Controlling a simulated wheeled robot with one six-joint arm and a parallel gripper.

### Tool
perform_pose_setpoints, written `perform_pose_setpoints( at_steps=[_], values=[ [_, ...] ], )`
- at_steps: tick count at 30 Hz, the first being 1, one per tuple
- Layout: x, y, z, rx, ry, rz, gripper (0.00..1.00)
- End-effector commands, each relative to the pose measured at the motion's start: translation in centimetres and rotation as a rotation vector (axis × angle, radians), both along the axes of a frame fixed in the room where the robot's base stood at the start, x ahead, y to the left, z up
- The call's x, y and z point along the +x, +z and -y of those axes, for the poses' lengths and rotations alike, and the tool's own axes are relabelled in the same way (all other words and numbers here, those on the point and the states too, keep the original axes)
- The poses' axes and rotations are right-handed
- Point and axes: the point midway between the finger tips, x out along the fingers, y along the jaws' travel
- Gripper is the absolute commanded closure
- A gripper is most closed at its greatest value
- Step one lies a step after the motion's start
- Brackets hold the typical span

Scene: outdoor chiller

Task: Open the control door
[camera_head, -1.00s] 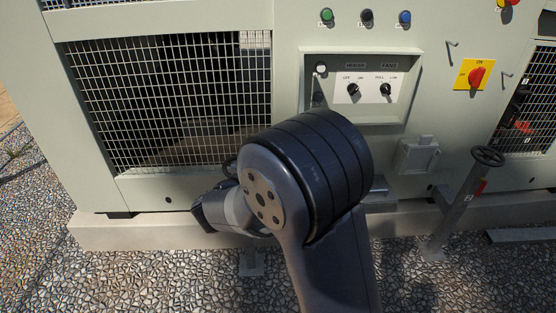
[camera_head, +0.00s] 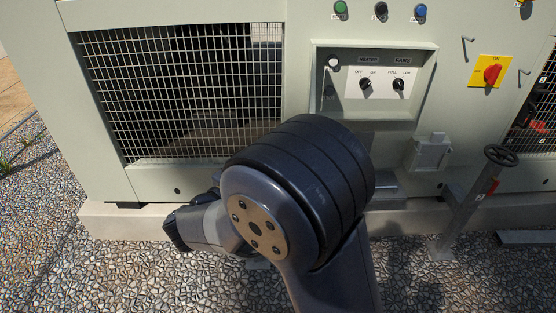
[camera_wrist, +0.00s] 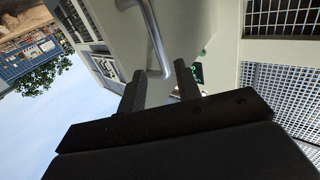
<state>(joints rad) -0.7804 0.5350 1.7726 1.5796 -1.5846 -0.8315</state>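In the head view, a pale green cabinet holds a recessed control panel (camera_head: 378,82) with heater and fan knobs. I cannot tell for sure which part is the control door. Thin bent handles (camera_head: 467,47) stick out of the cabinet front at the right. In the wrist view, a bent metal bar (camera_wrist: 155,40) runs down from a pale panel, and its lower end shows between the fingertips of my gripper (camera_wrist: 158,72). The fingers are apart. I cannot tell whether the bar is between them or beyond them. My arm hides part of the cabinet's lower front in the head view.
A mesh grille (camera_head: 185,95) is left of the panel. A red switch on a yellow plate (camera_head: 490,72) is to the right. A black handwheel on a grey post (camera_head: 470,205) stands low at the right. Pebbled ground (camera_head: 110,270) lies in front of the concrete plinth (camera_head: 130,222).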

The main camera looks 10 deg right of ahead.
Motion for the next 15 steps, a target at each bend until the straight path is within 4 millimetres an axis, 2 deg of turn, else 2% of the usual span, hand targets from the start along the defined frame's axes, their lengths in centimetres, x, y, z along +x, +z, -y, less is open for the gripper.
perform_pose_setpoints(
  at_steps=[6,15],
  values=[
    [-1.5,0.0,-1.6,0.001,0.001,0.000,0.68],
    [-1.7,0.0,-1.8,0.001,-0.001,0.001,0.68]
  ],
)
